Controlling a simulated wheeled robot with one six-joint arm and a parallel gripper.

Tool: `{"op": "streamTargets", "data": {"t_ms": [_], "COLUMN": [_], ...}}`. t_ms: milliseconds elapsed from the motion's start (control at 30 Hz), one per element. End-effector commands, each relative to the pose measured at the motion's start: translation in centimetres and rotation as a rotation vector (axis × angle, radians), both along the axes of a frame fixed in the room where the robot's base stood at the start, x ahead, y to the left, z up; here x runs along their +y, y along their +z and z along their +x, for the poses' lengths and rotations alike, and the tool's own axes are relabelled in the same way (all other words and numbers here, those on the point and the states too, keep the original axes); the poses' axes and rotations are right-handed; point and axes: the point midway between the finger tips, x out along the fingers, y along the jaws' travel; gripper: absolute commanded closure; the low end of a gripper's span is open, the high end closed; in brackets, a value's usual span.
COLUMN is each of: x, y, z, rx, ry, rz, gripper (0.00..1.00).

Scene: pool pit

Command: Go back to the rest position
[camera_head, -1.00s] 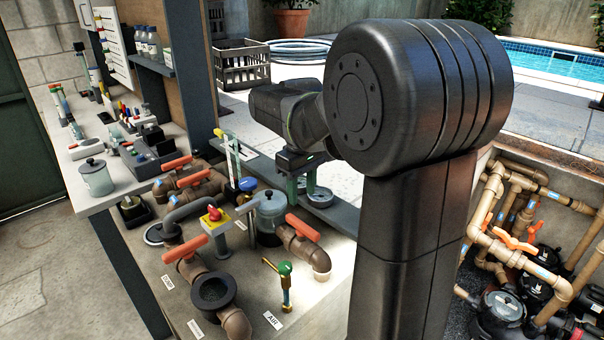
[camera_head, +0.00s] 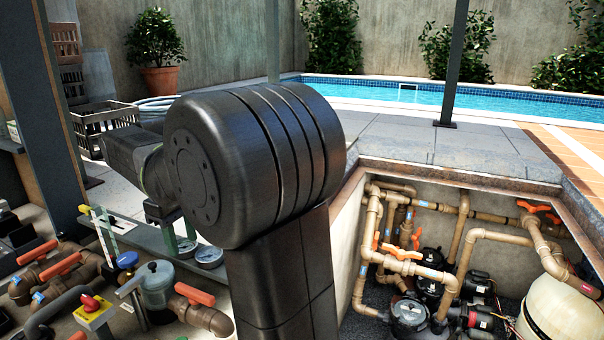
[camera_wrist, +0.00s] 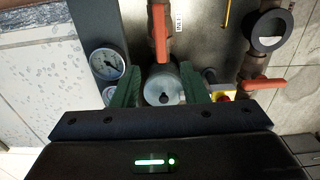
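My gripper (camera_wrist: 160,88) shows in the wrist view with its two green fingers wide apart and nothing held between them. Past the fingers, the clear-walled canister (camera_wrist: 168,93) with a grey lid appears in the gap, farther off. In the head view my gripper (camera_head: 180,238) hangs beneath my arm, mostly hidden by it. It is over the rear edge of the bench, near the round gauges (camera_head: 209,257) and behind the canister (camera_head: 157,290). I cannot tell its exact height there.
Orange-handled valves (camera_head: 195,294) and a yellow box with a red knob (camera_head: 92,311) crowd the bench. The sunken pit with brown pipes (camera_head: 405,262) lies at right, the pool (camera_head: 480,100) beyond. Paving between is clear.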

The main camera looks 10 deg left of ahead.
Motion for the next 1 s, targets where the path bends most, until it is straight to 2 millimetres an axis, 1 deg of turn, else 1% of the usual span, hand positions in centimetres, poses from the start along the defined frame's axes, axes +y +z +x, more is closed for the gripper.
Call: {"op": "streamTargets", "data": {"t_ms": [167,500,700,800,900,1000], "x": [0.0,-0.1,-0.1,-0.1,-0.1,0.0], "y": [-2.0,-8.7,-12.0,-13.0,-13.7,-13.7], "z": [0.0,0.0,-0.1,0.0,0.0,0.0], "rx": [0.003,0.004,0.003,0.003,0.003,0.001], "ry": [0.000,-0.001,-0.001,-0.001,-0.001,-0.012], "rz": [-0.004,-0.005,-0.004,-0.004,-0.002,-0.001], "gripper": [0.60,0.60,0.60,0.60,0.60,0.60]}}
